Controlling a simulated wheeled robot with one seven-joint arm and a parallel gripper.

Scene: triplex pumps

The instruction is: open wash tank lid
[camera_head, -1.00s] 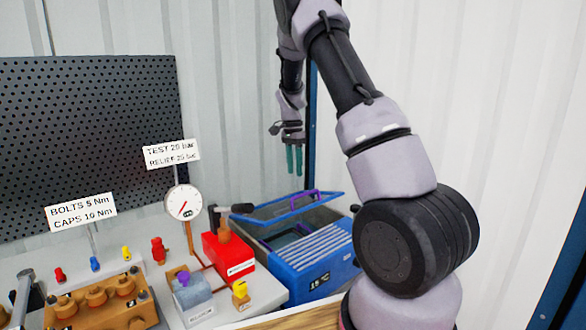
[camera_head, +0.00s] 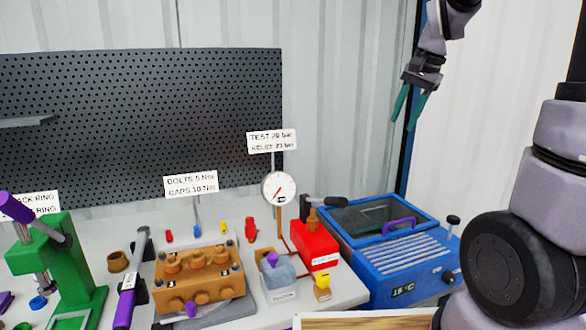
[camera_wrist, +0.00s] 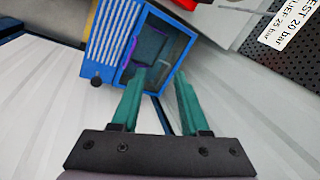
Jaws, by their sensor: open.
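The wash tank (camera_head: 400,275) is a blue box at the right of the bench in the head view, marked 15°C. Its lid (camera_head: 345,233) is a blue frame with a dark see-through pane and a purple handle (camera_head: 400,226) on its near side. The lid looks down flat on the tank. My gripper (camera_head: 409,110) hangs above and behind the tank, open and empty, with green fingers apart. In the wrist view, my gripper (camera_wrist: 158,88) points toward the tank, and the lid's handle (camera_wrist: 131,52) shows beyond the fingers. Nothing touches the lid.
A red box (camera_head: 314,246), a dial gauge (camera_head: 279,189) and a sign (camera_head: 272,141) stand left of the tank. A brown pump block (camera_head: 195,278) and a green press (camera_head: 60,275) are farther left. The white wall is close behind the tank.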

